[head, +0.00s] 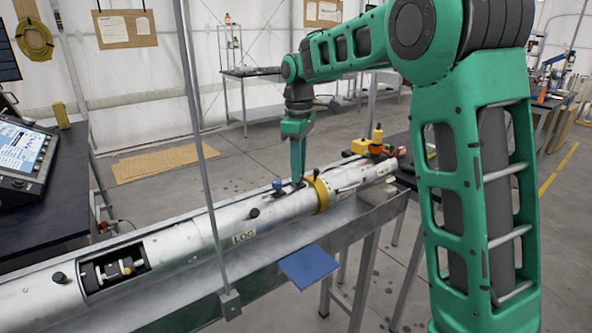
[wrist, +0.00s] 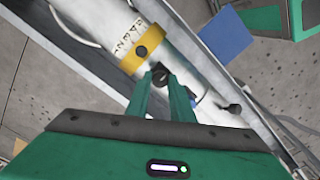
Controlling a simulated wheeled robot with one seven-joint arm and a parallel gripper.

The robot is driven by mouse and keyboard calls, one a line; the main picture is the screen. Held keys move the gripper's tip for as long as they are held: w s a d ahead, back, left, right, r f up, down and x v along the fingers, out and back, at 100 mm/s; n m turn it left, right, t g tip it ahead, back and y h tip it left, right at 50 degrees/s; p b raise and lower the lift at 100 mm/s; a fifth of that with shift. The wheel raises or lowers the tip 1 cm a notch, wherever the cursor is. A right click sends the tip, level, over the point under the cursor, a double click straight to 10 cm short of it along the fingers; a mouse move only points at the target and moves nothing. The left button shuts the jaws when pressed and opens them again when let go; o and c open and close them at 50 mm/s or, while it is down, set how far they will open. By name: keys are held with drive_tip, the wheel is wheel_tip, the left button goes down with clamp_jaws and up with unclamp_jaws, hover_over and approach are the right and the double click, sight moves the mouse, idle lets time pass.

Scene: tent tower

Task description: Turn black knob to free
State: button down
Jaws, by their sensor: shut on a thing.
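A long silver cylinder (head: 222,229) lies in a metal trough and carries several small knobs. My gripper (head: 298,180) reaches down to its top, just left of the yellow collar (head: 318,194). In the wrist view my gripper (wrist: 162,84) has its two green fingertips closed around a black knob (wrist: 160,71) beside the yellow collar (wrist: 141,47). The fingers hide part of this knob, and its turn position cannot be read. In the head view the fingertips cover it. Another black knob (head: 254,212) stands further left on the cylinder, apart from my gripper.
A blue knob (head: 278,185) sits close to my fingers. A thin upright pole (head: 203,150) stands in front of the trough. A blue plate (head: 309,264) juts from the trough's near side. A dark bench with a control panel (head: 24,150) is at the left.

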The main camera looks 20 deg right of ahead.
drive_tip(key=shift+w+d+r, duration=0.1)
drive_tip(key=c, duration=1.6)
unclamp_jaws()
drive_tip(key=shift+o, duration=0.2)
wheel_tip(320, 180, up, 11)
drive_tip(key=shift+f, duration=0.2)
drive_tip(key=s+d+f+m, duration=0.4)
drive_tip(key=s+d+m, duration=0.15)
drive_tip(key=s, duration=0.45)
drive_tip(key=s+d+f+m, duration=0.3)
drive_tip(key=s+d+m, duration=0.1)
drive_tip(key=s+d, duration=0.4)
drive_tip(key=s+d+f+m, duration=0.1)
drive_tip(key=s+f+m, duration=0.2)
drive_tip(key=s+f, duration=0.3)
drive_tip(key=s+d+f+m, duration=0.2)
drive_tip(key=s+f+m, duration=0.2)
drive_tip(key=s, duration=1.1)
wheel_tip(320, 180, down, 2)
